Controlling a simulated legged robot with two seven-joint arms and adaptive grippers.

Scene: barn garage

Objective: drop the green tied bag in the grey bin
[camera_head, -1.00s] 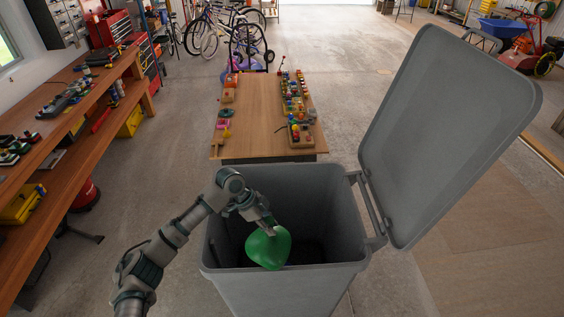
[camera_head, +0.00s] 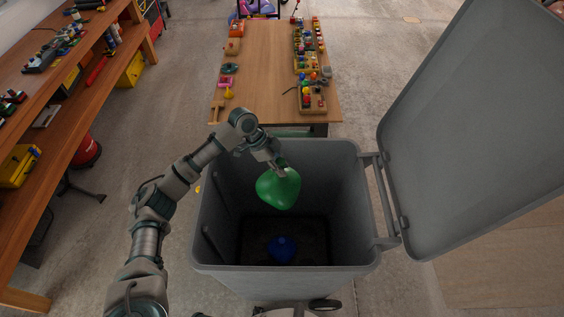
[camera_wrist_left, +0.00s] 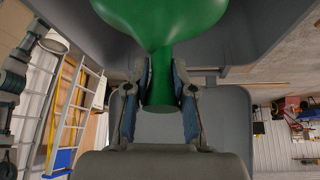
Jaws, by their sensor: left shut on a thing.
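The green tied bag (camera_head: 278,190) hangs from my left gripper (camera_head: 279,168) over the open mouth of the grey bin (camera_head: 207,262). In the left wrist view, the two fingers of the gripper (camera_wrist_left: 161,95) are shut on the narrow neck of the green bag (camera_wrist_left: 165,20). The bin's lid (camera_head: 470,120) is swung open to the right. A blue thing (camera_head: 281,247), perhaps another bag, lies on the bin floor below the green bag. My right gripper is not in view.
A wooden table (camera_head: 265,75) with several small colourful objects stands just behind the bin. A wooden workbench (camera_head: 60,150) with tools and yellow boxes runs along the left.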

